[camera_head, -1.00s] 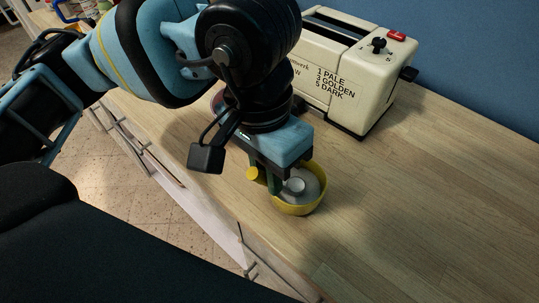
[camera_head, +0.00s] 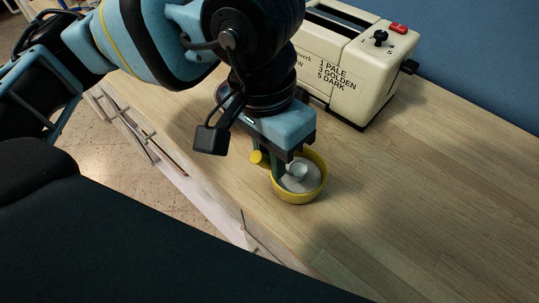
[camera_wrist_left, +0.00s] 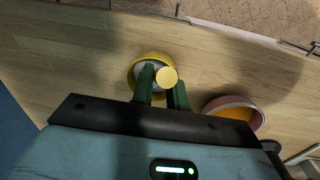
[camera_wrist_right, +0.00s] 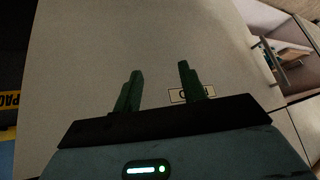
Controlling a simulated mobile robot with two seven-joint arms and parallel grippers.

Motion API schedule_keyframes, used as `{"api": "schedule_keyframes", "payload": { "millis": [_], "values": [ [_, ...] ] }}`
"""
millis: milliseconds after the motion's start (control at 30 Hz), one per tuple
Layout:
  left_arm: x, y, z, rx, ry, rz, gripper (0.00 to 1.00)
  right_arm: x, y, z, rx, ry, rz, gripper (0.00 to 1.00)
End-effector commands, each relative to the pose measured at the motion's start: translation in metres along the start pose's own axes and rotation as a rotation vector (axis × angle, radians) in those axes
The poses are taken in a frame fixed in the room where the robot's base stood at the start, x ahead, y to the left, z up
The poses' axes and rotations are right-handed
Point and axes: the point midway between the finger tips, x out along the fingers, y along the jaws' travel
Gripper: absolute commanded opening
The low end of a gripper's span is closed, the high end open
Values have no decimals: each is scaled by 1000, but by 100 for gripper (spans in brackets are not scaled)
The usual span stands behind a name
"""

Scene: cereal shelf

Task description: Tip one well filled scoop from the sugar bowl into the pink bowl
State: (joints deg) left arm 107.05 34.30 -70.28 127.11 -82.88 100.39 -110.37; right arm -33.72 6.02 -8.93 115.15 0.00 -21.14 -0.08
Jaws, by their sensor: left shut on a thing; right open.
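The yellow sugar bowl (camera_head: 302,198) stands on the wooden counter, with pale sugar in it. My left gripper (camera_head: 274,171) points down over its left rim and is shut on the scoop (camera_head: 298,171), whose pale round cup is inside the bowl, at the sugar. How full the cup is I cannot tell. In the left wrist view the scoop's yellow handle end (camera_wrist_left: 166,77) shows between the green fingertips. The pink bowl (camera_wrist_left: 258,122), orange-yellow inside, stands apart to the right there; my arm mostly hides it in the head view. My right gripper (camera_wrist_right: 160,72) is open and empty.
A cream toaster (camera_head: 350,65) with a red button stands behind the bowl against the blue wall. The counter right of the sugar bowl is clear. Drawers with bar handles (camera_head: 165,170) line the counter's front.

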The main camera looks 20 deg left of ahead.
Motion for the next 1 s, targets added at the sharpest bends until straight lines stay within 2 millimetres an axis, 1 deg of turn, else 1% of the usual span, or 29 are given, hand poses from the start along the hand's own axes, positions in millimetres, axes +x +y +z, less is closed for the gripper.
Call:
{"api": "schedule_keyframes", "payload": {
  "millis": [33,200,567,833,1000],
  "values": [
    [-4,0,0,-1,2,-1,0,-2,0,-3,0,5,1,42],
    [-6,0,0,-1,0,0,0,-3,0,-5,-1,7,1,42],
    [-5,1,0,-1,-1,0,0,-3,0,-2,0,2,1,42],
    [-4,1,0,0,-2,1,0,-1,0,5,0,-9,0,42],
    [-6,1,0,0,-1,0,0,-1,0,5,-1,-9,0,42]
  ]
}}
